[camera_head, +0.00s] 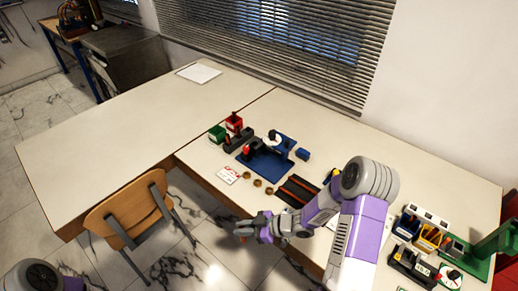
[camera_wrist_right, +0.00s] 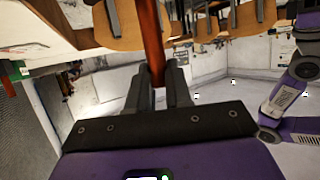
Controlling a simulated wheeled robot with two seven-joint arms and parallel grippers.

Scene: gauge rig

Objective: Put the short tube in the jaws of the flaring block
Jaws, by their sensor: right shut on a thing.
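My right gripper (camera_head: 250,231) is out in front of the table's near edge, over the floor. In the right wrist view, its fingers (camera_wrist_right: 158,84) are shut on a copper-coloured tube (camera_wrist_right: 152,38), which extends upward in that picture. The tube is too small to make out clearly in the head view. I cannot tell for sure which item is the flaring block; a dark bar-like block (camera_head: 239,139) lies beside the blue fixture (camera_head: 265,163) on the table. The tube is well apart from both. My left gripper is not in view.
A dark rack with copper-coloured strips (camera_head: 297,191) lies near the front edge. Small brass rings (camera_head: 257,183) and a white card (camera_head: 228,175) are left of it. Red (camera_head: 234,124) and green (camera_head: 216,134) boxes stand behind. A chair (camera_head: 130,213) stands at left. The left table is mostly clear.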

